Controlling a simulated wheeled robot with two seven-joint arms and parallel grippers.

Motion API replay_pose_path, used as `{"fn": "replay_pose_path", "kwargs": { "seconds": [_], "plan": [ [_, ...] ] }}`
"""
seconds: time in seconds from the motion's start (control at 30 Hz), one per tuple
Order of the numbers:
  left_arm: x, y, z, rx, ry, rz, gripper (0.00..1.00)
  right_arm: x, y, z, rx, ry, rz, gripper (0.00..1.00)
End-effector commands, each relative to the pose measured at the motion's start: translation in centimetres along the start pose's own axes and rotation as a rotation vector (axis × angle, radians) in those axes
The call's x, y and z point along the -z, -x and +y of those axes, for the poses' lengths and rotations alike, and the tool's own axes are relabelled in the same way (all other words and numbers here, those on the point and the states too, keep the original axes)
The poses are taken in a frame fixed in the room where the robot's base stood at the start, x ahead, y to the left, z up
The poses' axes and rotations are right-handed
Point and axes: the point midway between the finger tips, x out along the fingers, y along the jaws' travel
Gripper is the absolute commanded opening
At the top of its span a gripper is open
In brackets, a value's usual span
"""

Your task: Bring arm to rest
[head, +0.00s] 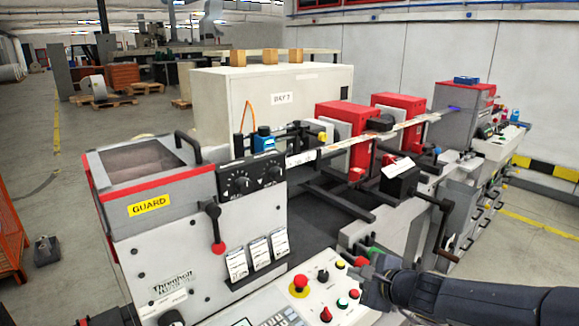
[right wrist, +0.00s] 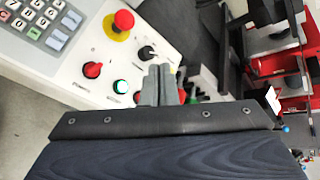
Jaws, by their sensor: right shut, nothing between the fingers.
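My right arm comes in from the right in the head view. Its gripper (head: 358,272) is over the right edge of the control panel (head: 272,308). In the right wrist view the two grey fingers (right wrist: 158,84) lie together, shut and empty. They are close to a black selector knob (right wrist: 146,53) and a green lit button (right wrist: 121,87); whether they touch the panel cannot be told. My left gripper is not seen in either view.
The label rewinder has a guard box (head: 150,190), a black crank handle (head: 445,228) and red units (head: 345,135). Open floor lies at the left (head: 60,200).

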Motion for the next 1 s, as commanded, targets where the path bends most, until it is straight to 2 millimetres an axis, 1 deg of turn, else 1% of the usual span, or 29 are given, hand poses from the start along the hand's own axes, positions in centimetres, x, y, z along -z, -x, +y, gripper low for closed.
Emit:
{"fn": "replay_pose_path", "kwargs": {
  "seconds": [0.03, 0.07, 0.1, 0.17, 0.2, 0.23, 0.27, 0.3, 0.37, 0.4, 0.5, 0.6, 0.7, 0.8, 1.0],
  "plan": [
    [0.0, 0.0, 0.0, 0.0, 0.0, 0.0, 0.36, -1.8, 2.9, -0.6, 0.02, 0.119, -0.057, 0.0],
    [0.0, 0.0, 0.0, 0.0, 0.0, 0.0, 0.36, -2.8, 4.4, -0.5, 0.023, 0.198, -0.092, 0.0],
    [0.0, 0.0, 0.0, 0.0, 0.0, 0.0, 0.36, -4.1, 6.5, 0.0, 0.019, 0.306, -0.136, 0.0],
    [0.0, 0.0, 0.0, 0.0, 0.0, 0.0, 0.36, -5.7, 9.5, 1.3, 0.002, 0.469, -0.191, 0.0],
    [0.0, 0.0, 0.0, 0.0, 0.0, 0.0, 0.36, -6.5, 11.4, 2.5, -0.016, 0.578, -0.221, 0.0],
    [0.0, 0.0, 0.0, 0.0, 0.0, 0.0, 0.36, -7.0, 12.7, 3.6, -0.035, 0.658, -0.24, 0.0],
    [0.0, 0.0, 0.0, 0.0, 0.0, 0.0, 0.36, -7.3, 14.1, 4.8, -0.057, 0.739, -0.254, 0.0],
    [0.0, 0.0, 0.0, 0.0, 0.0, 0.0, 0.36, -7.4, 15.8, 6.5, -0.092, 0.846, -0.268, 0.0],
    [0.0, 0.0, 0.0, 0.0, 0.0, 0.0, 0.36, -7.1, 18.1, 9.1, -0.155, 0.996, -0.274, 0.0],
    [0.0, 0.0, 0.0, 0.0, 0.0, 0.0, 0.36, -6.6, 19.4, 10.8, -0.202, 1.088, -0.27, 0.0],
    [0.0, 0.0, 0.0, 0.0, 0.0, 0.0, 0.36, -4.7, 22.2, 14.4, -0.322, 1.275, -0.236, 0.0],
    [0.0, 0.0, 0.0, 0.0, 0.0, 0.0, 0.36, -2.8, 24.0, 16.7, -0.425, 1.398, -0.192, 0.0],
    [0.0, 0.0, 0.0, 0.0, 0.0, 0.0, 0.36, -1.5, 25.1, 17.9, -0.491, 1.463, -0.16, 0.0],
    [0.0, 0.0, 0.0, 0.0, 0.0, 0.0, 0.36, -0.9, 25.5, 18.4, -0.519, 1.488, -0.145, 0.0],
    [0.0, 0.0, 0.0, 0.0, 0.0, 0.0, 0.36, -0.9, 25.5, 18.4, -0.521, 1.49, -0.145, 0.0]
  ]
}}
